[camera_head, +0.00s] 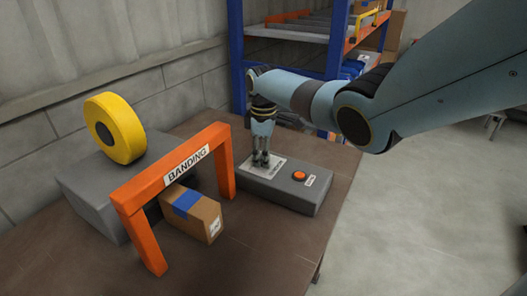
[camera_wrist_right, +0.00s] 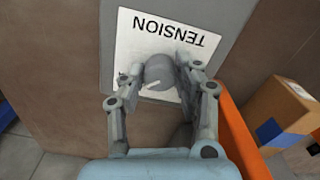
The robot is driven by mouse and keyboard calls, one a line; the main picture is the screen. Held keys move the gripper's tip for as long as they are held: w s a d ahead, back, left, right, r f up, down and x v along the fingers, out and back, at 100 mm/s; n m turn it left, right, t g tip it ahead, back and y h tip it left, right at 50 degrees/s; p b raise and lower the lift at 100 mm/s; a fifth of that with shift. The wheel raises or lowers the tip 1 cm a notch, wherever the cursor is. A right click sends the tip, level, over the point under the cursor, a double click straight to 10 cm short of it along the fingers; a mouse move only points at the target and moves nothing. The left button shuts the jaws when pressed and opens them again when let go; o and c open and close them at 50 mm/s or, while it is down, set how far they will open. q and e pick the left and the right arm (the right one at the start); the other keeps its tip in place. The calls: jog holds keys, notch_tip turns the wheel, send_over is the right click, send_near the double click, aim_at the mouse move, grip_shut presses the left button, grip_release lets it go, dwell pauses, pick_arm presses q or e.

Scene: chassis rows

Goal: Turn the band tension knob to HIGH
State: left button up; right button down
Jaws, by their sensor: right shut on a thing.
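My right gripper (camera_head: 261,160) reaches down onto the white label plate (camera_head: 264,168) of the grey control box (camera_head: 301,190) in the head view. In the right wrist view, the label plate (camera_wrist_right: 132,40) reads TENSION, upside down. The grey, round tension knob (camera_wrist_right: 159,70) sits between the fingertips of my right gripper (camera_wrist_right: 161,72), which are shut on it. A short pale pointer mark (camera_wrist_right: 152,85) shows on the knob, towards the lower left. The fingers cover part of the plate, and no HIGH marking is readable. My left gripper is in neither view.
An orange button (camera_head: 300,176) sits on the same box. The orange BANDING frame (camera_head: 128,192) stands to the left over a cardboard box (camera_head: 204,220) with blue tape. A yellow reel (camera_head: 122,128) stands behind. A blue-and-orange rack (camera_head: 337,40) is at the back.

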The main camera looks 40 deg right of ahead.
jog(key=shift+r, duration=0.1)
dwell(0.5)
jog(key=c, duration=0.9)
grip_release()
jog(key=shift+c, duration=0.2)
notch_tip(320, 180, up, 12)
